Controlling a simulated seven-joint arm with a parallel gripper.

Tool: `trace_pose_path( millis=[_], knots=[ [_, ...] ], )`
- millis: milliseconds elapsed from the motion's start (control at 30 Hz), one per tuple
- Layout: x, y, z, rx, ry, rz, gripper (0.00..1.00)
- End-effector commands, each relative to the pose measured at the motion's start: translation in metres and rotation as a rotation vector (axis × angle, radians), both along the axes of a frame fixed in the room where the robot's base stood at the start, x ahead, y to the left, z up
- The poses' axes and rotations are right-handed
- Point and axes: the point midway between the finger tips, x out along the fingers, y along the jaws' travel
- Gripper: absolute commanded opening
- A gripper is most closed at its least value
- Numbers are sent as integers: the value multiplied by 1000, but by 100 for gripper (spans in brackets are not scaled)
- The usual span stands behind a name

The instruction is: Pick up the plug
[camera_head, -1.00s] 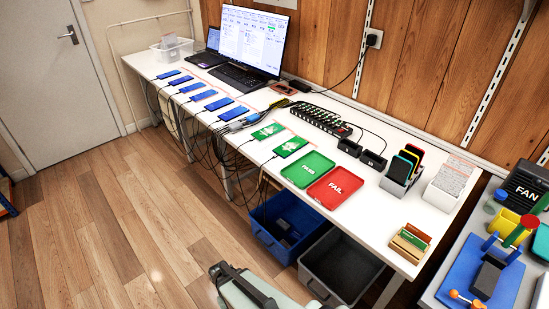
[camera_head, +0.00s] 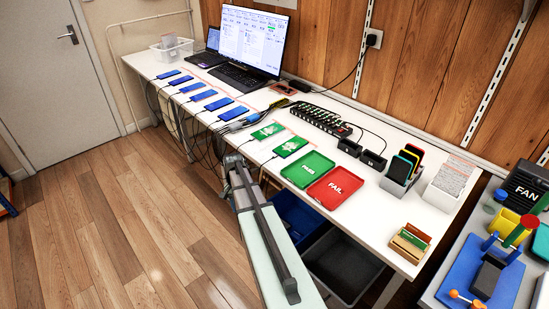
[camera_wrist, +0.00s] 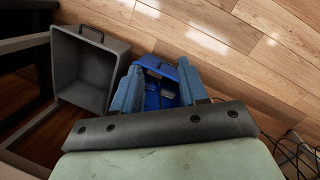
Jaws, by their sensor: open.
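A black plug (camera_head: 371,40) sits in the wall socket. My arm reaches up from the bottom of the head view to the bench's front edge; its fingertips cannot be made out there. In the wrist view my gripper (camera_wrist: 159,85) is open and empty, fingers apart above the blue crate (camera_wrist: 166,72). No plug is between them.
A grey crate (camera_wrist: 84,72) stands beside the blue one under the bench. Dark cables (camera_wrist: 296,152) hang at the wrist view's lower right. A green PASS tray (camera_head: 307,168) and red FAIL tray (camera_head: 335,188) lie on the bench (camera_head: 262,180). Several blue phones lie farther left.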

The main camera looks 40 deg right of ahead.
Motion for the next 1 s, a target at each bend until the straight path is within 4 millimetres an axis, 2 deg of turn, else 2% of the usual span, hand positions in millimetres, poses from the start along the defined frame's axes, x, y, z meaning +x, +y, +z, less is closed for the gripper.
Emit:
trace_pose_path(
  millis=[33, 100, 300, 500, 633, 700, 833, 900, 1000],
  knots=[
    [12, -18, 18, -11, -15, -37, 43],
    [21, -39, 41, -25, -31, -89, 43],
    [41, -99, 111, -63, -75, -236, 43],
    [49, -156, 185, -98, -118, -379, 43],
    [48, -185, 227, -116, -140, -456, 43],
    [47, -197, 244, -123, -149, -488, 43],
    [44, -209, 264, -131, -159, -524, 43],
    [43, -212, 269, -134, -161, -535, 43],
    [42, -214, 264, -134, -161, -540, 43]
  ],
)
